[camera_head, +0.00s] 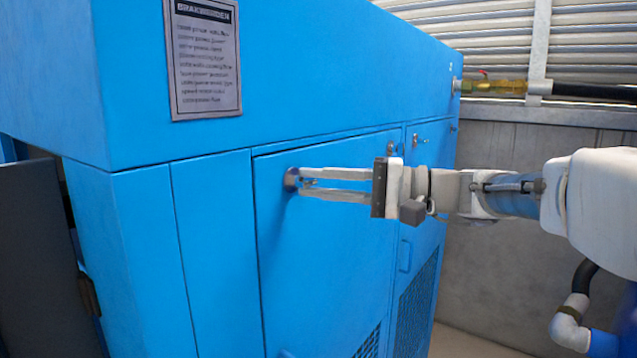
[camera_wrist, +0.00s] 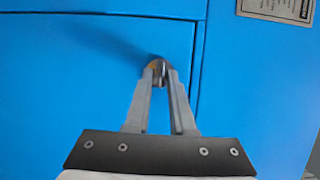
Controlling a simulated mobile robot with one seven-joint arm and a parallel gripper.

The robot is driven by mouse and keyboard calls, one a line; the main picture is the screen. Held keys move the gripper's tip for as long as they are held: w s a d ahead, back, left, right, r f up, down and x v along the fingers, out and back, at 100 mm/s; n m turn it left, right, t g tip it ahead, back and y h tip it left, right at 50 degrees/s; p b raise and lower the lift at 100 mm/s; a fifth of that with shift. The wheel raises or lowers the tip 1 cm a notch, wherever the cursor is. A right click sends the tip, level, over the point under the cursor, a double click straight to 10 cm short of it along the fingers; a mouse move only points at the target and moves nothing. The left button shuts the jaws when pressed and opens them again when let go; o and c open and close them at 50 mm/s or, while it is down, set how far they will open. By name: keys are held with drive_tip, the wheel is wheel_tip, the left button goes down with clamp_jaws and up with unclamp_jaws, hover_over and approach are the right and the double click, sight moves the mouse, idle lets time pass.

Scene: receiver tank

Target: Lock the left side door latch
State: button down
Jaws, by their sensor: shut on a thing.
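The left side door latch (camera_head: 291,179) is a small round metal piece near the upper left corner of a blue cabinet door (camera_head: 330,260). My gripper (camera_head: 300,182) reaches in from the right, and its two long fingers are closed on the latch. In the wrist view the latch (camera_wrist: 157,68) shows between the fingertips (camera_wrist: 158,80), near the door's upper corner. The fingertips cover part of the latch, so I cannot tell its turn angle. The door looks flush with the cabinet front.
A second door with another latch (camera_head: 415,140) is to the right, with a mesh grille (camera_head: 415,310) below. A text plate (camera_head: 203,58) is on the panel above. A yellow valve and dark pipe (camera_head: 500,88) run along the back wall. A dark panel (camera_head: 40,260) stands at the left.

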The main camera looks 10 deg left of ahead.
drive_tip(key=c, duration=0.9)
unclamp_jaws()
drive_tip(key=shift+c, duration=0.2)
drive_tip(key=d, duration=1.7)
drive_tip(key=shift+d, duration=0.25)
drive_tip(key=s+a+f+m+t+h+p, duration=0.1)
drive_tip(key=s+a+f+m+h+p, duration=0.15)
drive_tip(key=s+f+h, duration=0.85)
drive_tip(key=s+d+f+n+t+h+p, duration=0.2)
drive_tip(key=s+d+f+h, duration=0.4)
drive_tip(key=s+d, duration=0.3)
drive_tip(key=d+t+h+p, duration=0.1)
drive_tip(key=d+t, duration=0.1)
drive_tip(key=shift+s+d+n+t, duration=0.2)
drive_tip(key=shift+d+n+t, duration=0.1)
drive_tip(key=shift+n, duration=0.05)
